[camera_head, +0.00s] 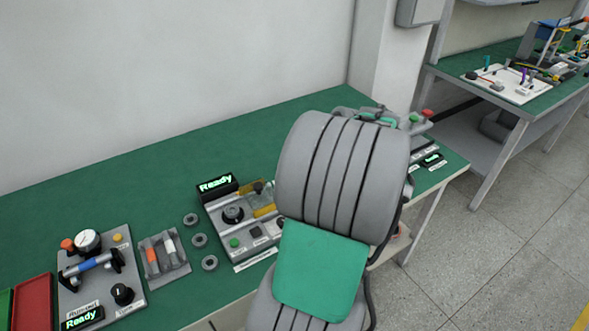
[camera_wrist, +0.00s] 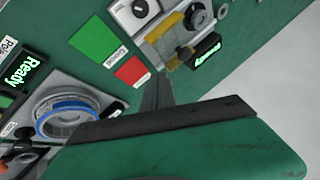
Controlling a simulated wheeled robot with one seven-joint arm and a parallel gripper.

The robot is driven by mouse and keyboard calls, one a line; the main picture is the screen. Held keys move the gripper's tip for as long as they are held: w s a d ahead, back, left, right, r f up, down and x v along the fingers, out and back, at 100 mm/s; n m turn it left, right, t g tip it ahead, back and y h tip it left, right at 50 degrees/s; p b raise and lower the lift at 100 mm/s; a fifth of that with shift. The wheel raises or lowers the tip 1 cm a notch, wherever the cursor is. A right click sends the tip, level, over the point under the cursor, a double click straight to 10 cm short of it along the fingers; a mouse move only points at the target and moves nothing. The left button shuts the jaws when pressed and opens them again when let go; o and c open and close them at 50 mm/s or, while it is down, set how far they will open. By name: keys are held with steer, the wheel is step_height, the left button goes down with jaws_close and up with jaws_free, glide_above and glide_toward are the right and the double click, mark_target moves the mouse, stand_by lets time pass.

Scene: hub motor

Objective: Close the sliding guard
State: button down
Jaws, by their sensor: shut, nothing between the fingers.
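The sliding guard (camera_head: 267,194) is a clear cover between two yellow rails on the grey station near the middle of the bench in the head view. It sits to the right of the round chuck (camera_head: 232,214), which looks uncovered. In the wrist view the same station is at the top, with the guard area (camera_wrist: 176,45), a dark knob (camera_wrist: 186,53) and the chuck (camera_wrist: 196,18). My gripper (camera_wrist: 157,78) is shut and empty. It shows narrowly below the station, apart from it, beside the red pad. My arm hides it in the head view.
A green pad (camera_wrist: 93,40) and a red pad (camera_wrist: 131,71) lie near the gripper. A station with a blue ring (camera_wrist: 66,117) is at left in the wrist view. A gauge station (camera_head: 98,270) and loose rings (camera_head: 199,240) are left of the guard station.

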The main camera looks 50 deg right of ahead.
mark_target(259, 193)
steer(key=w+a+f, duration=0.1)
steer(key=w+f, duration=0.2)
steer(key=w+a+f+p, duration=0.1)
steer(key=w, duration=0.1)
steer(key=shift+a+f, duration=0.25)
steer(key=shift+a, duration=0.1)
steer(key=shift+w+a+f, duration=0.2)
steer(key=shift+w+a, duration=0.1)
